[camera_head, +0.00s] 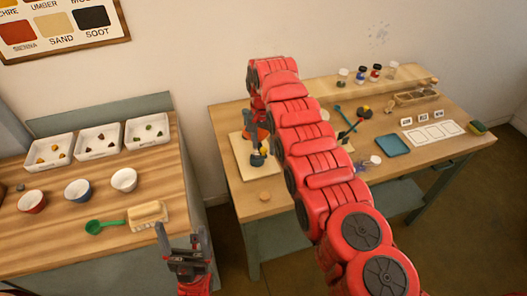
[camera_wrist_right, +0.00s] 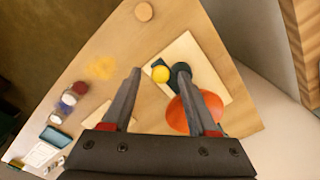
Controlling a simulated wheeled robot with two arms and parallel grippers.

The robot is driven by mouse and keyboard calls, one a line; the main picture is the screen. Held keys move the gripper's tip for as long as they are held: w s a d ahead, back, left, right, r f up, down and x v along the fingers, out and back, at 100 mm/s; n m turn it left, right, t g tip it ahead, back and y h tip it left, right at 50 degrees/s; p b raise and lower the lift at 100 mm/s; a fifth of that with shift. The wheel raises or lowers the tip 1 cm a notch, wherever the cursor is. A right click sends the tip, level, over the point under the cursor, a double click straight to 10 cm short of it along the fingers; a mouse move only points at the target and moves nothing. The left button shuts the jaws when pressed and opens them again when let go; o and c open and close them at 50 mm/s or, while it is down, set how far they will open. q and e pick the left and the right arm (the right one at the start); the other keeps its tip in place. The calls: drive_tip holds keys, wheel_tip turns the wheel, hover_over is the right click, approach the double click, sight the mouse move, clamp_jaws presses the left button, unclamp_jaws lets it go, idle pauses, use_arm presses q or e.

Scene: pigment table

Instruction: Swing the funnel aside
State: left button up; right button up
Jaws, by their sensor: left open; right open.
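An orange round piece, which looks like the funnel (camera_wrist_right: 177,115), sits over a pale board (camera_wrist_right: 207,62) on the right-hand table. It shows in the head view (camera_head: 263,134) just below my right gripper (camera_head: 258,122). My left gripper (camera_head: 186,243) is open and empty in front of the left table.
My right arm hides the middle of the right table. A cork-coloured disc (camera_head: 265,197) lies near its front edge, and a blue tray (camera_head: 392,145) to the right. White trays (camera_head: 98,140), small bowls (camera_head: 78,190) and a green scoop (camera_head: 105,227) occupy the left table.

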drive_tip(key=shift+f, duration=0.25)
clamp_jaws()
drive_tip(key=shift+r, duration=0.1)
idle(1.2)
